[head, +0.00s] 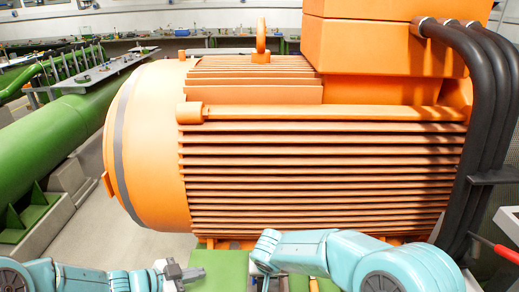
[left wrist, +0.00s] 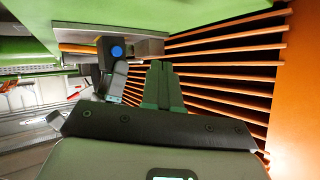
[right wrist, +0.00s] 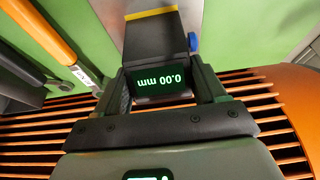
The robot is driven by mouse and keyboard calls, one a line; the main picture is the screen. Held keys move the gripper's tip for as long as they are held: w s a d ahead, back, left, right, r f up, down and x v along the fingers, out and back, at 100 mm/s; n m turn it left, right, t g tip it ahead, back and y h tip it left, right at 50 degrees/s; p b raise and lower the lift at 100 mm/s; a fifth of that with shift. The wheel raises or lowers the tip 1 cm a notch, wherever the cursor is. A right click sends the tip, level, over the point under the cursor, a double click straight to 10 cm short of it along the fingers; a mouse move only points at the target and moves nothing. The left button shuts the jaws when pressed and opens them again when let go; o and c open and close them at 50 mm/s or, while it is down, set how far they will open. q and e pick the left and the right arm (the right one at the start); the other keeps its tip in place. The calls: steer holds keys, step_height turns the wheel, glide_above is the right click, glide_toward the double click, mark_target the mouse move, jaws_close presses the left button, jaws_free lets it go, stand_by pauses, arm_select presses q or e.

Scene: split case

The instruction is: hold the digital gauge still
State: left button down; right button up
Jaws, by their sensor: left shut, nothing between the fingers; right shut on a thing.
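The digital gauge (right wrist: 152,40) is in the right wrist view, a dark block with a yellow strip, a blue knob and a display reading 0.00 mm, upside down. My right gripper (right wrist: 165,95) is shut on it, with a finger on each side of the display. In the left wrist view the gauge (left wrist: 103,56) shows its blue knob, close to a green surface. My left gripper (left wrist: 163,75) is shut and empty, to the right of the gauge in that view. In the head view my left gripper (head: 186,273) is low in front of the motor; my right arm hides the right gripper and gauge.
A large orange finned motor (head: 320,165) fills the middle of the head view. Thick black cables (head: 480,110) run down its right side. An orange-handled tool (right wrist: 45,30) lies left of the gauge in the right wrist view. A red-handled tool (head: 505,253) is at far right.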

arm_select(q)
steer(key=shift+a+r, duration=0.4)
steer(key=shift+a, duration=0.2)
arm_select(e)
steer(key=shift+s+f, duration=0.15)
steer(key=shift+f, duration=0.05)
steer(key=shift+r, duration=0.2)
steer(key=shift+r, duration=0.55)
steer(key=shift+w, duration=0.2)
